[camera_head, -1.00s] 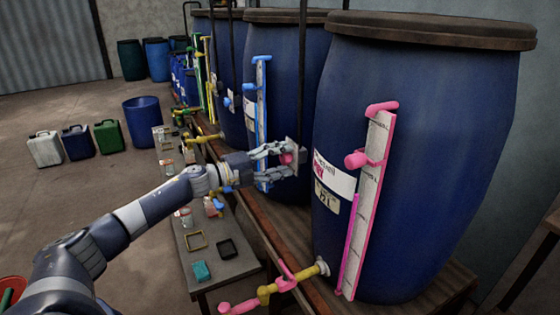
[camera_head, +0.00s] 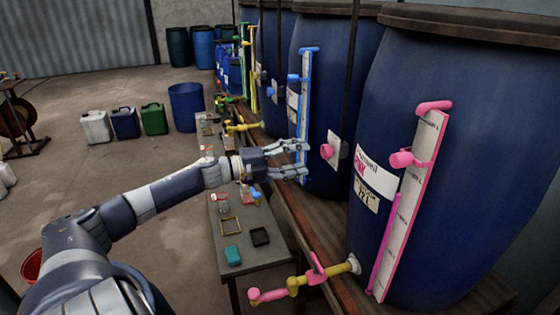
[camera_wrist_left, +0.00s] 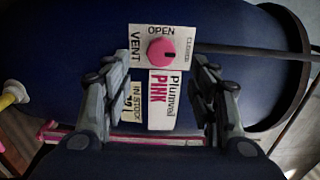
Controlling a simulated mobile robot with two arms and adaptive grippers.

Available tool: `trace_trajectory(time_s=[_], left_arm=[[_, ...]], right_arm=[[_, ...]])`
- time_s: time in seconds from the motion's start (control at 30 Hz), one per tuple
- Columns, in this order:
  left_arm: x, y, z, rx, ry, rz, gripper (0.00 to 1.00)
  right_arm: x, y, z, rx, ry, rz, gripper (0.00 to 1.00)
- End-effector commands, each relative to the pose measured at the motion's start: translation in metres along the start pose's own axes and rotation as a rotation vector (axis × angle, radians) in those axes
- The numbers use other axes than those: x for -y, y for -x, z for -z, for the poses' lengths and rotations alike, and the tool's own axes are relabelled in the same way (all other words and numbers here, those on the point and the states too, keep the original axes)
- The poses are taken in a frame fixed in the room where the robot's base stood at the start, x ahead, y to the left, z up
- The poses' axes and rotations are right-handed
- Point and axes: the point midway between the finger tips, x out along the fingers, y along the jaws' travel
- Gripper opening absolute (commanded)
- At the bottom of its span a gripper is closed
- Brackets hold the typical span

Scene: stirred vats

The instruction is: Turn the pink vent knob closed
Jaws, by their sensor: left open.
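The pink vent knob (camera_head: 327,151) sits on a small white plate (camera_head: 335,140) on the side of a blue vat (camera_head: 442,135). In the left wrist view the knob (camera_wrist_left: 161,52) is centred on the plate, with OPEN printed above it and CLOSED to its right. A dark mark on the knob points right, toward CLOSED. My left gripper (camera_head: 304,159) is open and empty, its fingers pointing at the knob but apart from it, left of it in the head view. In the left wrist view the fingers (camera_wrist_left: 161,82) stand on either side, short of the knob. My right gripper is not in view.
A pink-framed level gauge (camera_head: 414,190) and a pink-handled tap (camera_head: 314,272) are on the same vat. A blue gauge (camera_head: 304,100) is on the vat behind. A low bench (camera_head: 262,268) with small items stands left below my gripper. Open floor lies further left.

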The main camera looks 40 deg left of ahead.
Motion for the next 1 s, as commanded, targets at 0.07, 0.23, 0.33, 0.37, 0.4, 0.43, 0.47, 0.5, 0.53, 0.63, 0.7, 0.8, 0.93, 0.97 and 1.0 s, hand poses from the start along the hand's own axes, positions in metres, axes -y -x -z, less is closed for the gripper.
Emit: trace_trajectory(time_s=[0.07, 0.23, 0.33, 0.37, 0.4, 0.43, 0.47, 0.5, 0.53, 0.63, 0.7, 0.8, 0.93, 0.97, 1.0], left_arm=[[-0.002, 0.008, 0.000, 0.000, 0.001, -0.003, 0.54], [-0.001, 0.023, 0.001, -0.002, 0.001, -0.003, 0.54], [-0.002, 0.031, 0.001, 0.000, 0.002, -0.002, 0.54], [-0.001, 0.034, 0.000, 0.000, 0.001, -0.001, 0.54], [-0.001, 0.036, 0.001, -0.001, 0.001, -0.002, 0.54], [-0.001, 0.038, 0.001, -0.001, 0.001, -0.001, 0.54], [-0.001, 0.040, 0.001, -0.002, 0.001, -0.001, 0.54], [0.000, 0.042, 0.001, -0.002, 0.000, -0.001, 0.54], [-0.001, 0.043, 0.001, -0.002, 0.000, -0.001, 0.54], [0.000, 0.046, 0.001, -0.001, -0.001, 0.000, 0.54], [0.000, 0.047, 0.001, -0.002, -0.002, 0.000, 0.54], [0.001, 0.048, 0.001, -0.002, -0.002, 0.000, 0.54], [0.001, 0.048, 0.001, -0.002, -0.002, 0.001, 0.54], [0.001, 0.048, 0.001, -0.001, -0.002, 0.001, 0.54], [0.001, 0.048, 0.001, -0.001, -0.002, 0.001, 0.54]], right_arm=[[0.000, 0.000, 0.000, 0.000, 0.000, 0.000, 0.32], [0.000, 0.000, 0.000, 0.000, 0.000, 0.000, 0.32], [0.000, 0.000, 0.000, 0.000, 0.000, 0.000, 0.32], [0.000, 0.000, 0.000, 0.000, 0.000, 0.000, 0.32], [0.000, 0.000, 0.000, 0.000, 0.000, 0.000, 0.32], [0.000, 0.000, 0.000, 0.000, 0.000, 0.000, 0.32], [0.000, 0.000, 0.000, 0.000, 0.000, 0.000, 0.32], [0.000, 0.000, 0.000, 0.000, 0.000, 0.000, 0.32], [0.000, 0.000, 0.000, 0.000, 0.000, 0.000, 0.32], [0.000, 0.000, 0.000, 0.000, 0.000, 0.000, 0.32], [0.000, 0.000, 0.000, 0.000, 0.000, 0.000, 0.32], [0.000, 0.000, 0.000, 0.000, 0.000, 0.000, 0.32], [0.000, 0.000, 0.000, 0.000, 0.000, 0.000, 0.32], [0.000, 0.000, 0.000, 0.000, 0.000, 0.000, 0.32], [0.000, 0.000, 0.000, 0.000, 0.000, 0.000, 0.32]])
